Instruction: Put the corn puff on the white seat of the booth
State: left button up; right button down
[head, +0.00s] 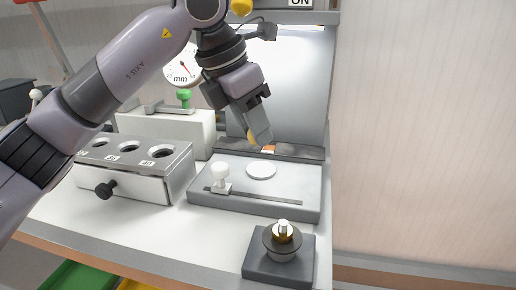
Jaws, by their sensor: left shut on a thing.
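My left gripper (258,136) reaches down from the upper left and is shut on a small yellow-orange corn puff (251,137). The puff is mostly hidden behind the fingers. The gripper is above and behind the white seat (261,170), a flat round disc on the grey base plate of the booth (300,186). The fingertips appear apart from the disc, which is bare. My right gripper is not in view.
A white knob (220,174) stands on a slotted slide left of the seat. A grey block with several holes (140,160) is further left. A dial gauge (183,66) stands behind.

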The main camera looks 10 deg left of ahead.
aim_at(264, 168)
pick_arm(q)
jog(key=w+f, duration=0.2)
jog(key=w, duration=0.1)
jog(key=shift+f, duration=0.3)
jog(key=shift+w+f+b, duration=0.1)
jog(key=shift+f+b, duration=0.2)
jog(key=shift+f, duration=1.9)
jog(key=shift+f, duration=0.25)
jog(key=o, duration=0.8)
jog(key=shift+r, duration=0.1)
jog(key=shift+c, duration=0.2)
